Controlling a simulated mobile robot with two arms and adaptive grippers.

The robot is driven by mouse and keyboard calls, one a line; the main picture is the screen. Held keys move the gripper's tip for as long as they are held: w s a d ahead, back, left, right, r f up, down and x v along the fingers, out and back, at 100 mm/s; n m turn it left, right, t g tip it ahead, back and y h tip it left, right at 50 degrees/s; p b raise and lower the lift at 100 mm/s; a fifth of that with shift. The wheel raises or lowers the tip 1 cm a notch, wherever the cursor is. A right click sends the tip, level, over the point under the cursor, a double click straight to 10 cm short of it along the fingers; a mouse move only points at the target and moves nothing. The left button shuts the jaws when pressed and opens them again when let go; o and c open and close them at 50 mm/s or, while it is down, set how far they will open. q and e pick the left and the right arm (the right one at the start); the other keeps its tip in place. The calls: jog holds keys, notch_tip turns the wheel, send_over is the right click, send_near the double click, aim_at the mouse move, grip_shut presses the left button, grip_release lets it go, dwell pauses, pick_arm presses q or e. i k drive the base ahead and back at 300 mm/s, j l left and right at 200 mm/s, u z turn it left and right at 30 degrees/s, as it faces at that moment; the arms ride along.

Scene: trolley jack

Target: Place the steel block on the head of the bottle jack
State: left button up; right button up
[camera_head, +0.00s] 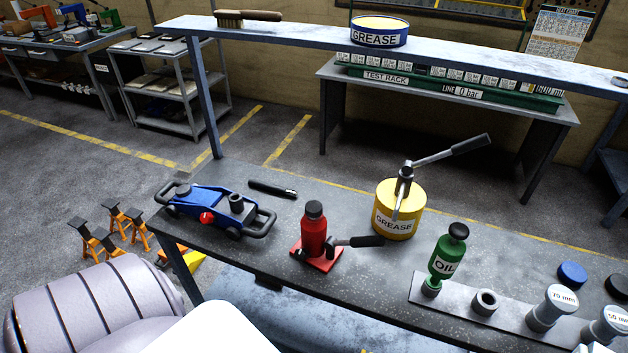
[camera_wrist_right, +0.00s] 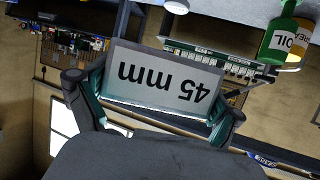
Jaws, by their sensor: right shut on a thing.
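The red bottle jack (camera_head: 313,235) stands upright on the bench, with a dark head (camera_head: 314,209) on top and a black-gripped lever pointing right. Nothing rests on its head. My right gripper (camera_wrist_right: 155,108) is shut on a grey steel block (camera_wrist_right: 165,78) marked "45 mm". The label reads upside down in the right wrist view, and the block sits between the two fingers. Neither the block nor my right gripper shows in the head view, so their distance from the jack cannot be told. My left gripper is not in view.
The blue trolley jack (camera_head: 215,208) and a black-handled tool (camera_head: 272,189) lie left of the bottle jack. The yellow grease can (camera_head: 400,222) stands behind right. The green oil bottle (camera_head: 447,255) and marked posts (camera_head: 552,308) stand on a plate at right. A shelf (camera_head: 300,38) spans behind.

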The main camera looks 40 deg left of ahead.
aim_at(314, 206)
jog(key=i+j+z, duration=0.15)
jog(key=j, duration=0.5)
jog(key=j+z, duration=0.15)
jog(key=j, duration=0.5)
jog(key=k+j+z, duration=0.1)
jog(key=j, duration=0.25)
jog(key=k+j, duration=0.1)
jog(key=j, duration=0.3)
jog(key=z, duration=0.05)
